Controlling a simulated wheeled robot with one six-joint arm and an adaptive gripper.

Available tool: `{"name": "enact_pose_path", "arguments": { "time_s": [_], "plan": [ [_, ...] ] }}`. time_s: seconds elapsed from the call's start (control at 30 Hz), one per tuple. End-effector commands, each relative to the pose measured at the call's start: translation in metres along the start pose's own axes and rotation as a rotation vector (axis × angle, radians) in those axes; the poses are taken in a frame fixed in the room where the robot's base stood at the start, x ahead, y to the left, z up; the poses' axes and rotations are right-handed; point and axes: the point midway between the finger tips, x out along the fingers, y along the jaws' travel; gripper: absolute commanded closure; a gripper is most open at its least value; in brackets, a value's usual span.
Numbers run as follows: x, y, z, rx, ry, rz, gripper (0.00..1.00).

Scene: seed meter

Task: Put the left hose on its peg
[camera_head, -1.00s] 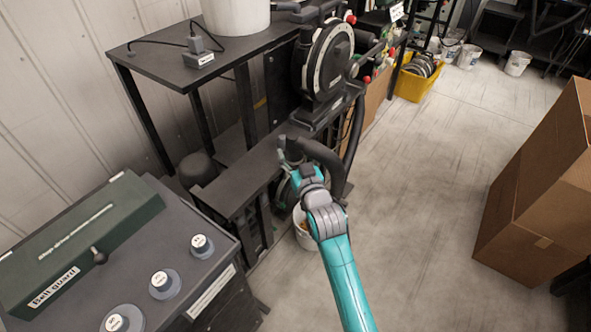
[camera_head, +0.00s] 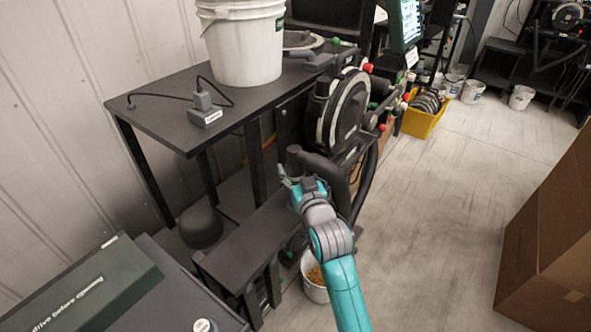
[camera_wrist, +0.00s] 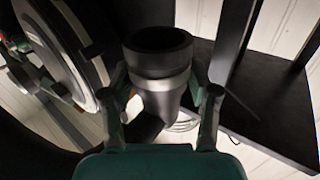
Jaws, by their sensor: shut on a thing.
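My gripper (camera_wrist: 160,110) is shut on the black hose. In the wrist view the hose's round cuffed end (camera_wrist: 158,62) stands between the two fingers, its open mouth facing up. In the head view the thick black hose (camera_head: 328,172) curves from beside my gripper (camera_head: 289,178) and down to the right, in front of the meter. The gripper hides part of the hose end in the head view. I cannot make out the left hose's peg for certain in either view.
The round seed meter (camera_head: 350,108) stands just behind the hose. A dark bench (camera_head: 165,108) carries a white bucket (camera_head: 245,45) and a small corded box (camera_head: 205,117). A bucket of seed (camera_head: 312,288) sits below my arm. Cardboard boxes (camera_head: 550,235) stand at the right, with clear floor between.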

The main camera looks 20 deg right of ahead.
Motion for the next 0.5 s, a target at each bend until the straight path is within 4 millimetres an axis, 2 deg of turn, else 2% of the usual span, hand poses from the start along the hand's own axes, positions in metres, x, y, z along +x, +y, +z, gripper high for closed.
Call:
{"name": "enact_pose_path", "arguments": {
  "time_s": [0.5],
  "plan": [
    [0.0, 0.0, 0.031, 0.0, 0.001, 0.0, 0.86]
  ]
}}
